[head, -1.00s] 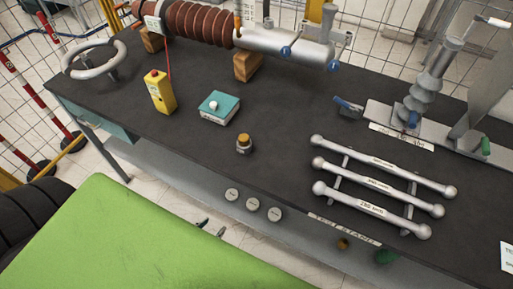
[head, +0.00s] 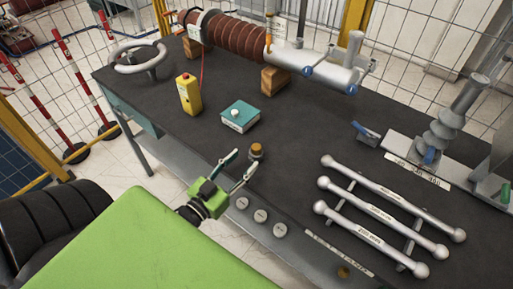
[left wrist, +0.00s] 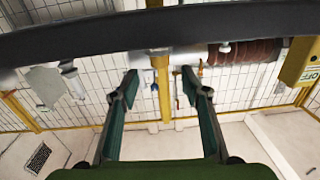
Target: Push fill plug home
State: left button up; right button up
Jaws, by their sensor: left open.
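A small brass-and-black plug-like piece (head: 256,151) stands upright near the front edge of the dark table (head: 300,130). I cannot tell whether it is the fill plug. A slim orange piece (head: 269,28) also stands at the joint of the ribbed brown bushing (head: 240,38) and its silver body (head: 318,62). My left gripper (head: 243,163) is open and empty, just front-left of the small brass piece, with a gap between them. In the left wrist view its two fingers (left wrist: 160,76) are spread with nothing between them. My right gripper is not in view.
A teal box (head: 240,116) with a white knob and a yellow control box (head: 188,95) stand behind the gripper. Several silver bars (head: 385,215) lie to the right. A handwheel (head: 138,58) is at the left.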

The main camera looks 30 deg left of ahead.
aim_at(253, 150)
pick_arm(q)
jog(key=w, duration=0.2)
jog(key=shift+w, duration=0.35)
jog(key=shift+w+r+p, duration=0.2)
jog(key=shift+w+p, duration=0.25)
jog(key=shift+w, duration=0.1)
jog(key=w+p, duration=0.1)
jog(key=w, duration=0.2)
jog(key=shift+w+d, duration=0.1)
jog(key=shift+w, duration=0.05)
jog(key=shift+w+f, duration=0.1)
jog(key=shift+w, duration=0.35)
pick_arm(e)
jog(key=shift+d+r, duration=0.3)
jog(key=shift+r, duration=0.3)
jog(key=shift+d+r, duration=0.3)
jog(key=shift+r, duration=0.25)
pick_arm(q)
jog(key=shift+s, duration=0.1)
grip_shut()
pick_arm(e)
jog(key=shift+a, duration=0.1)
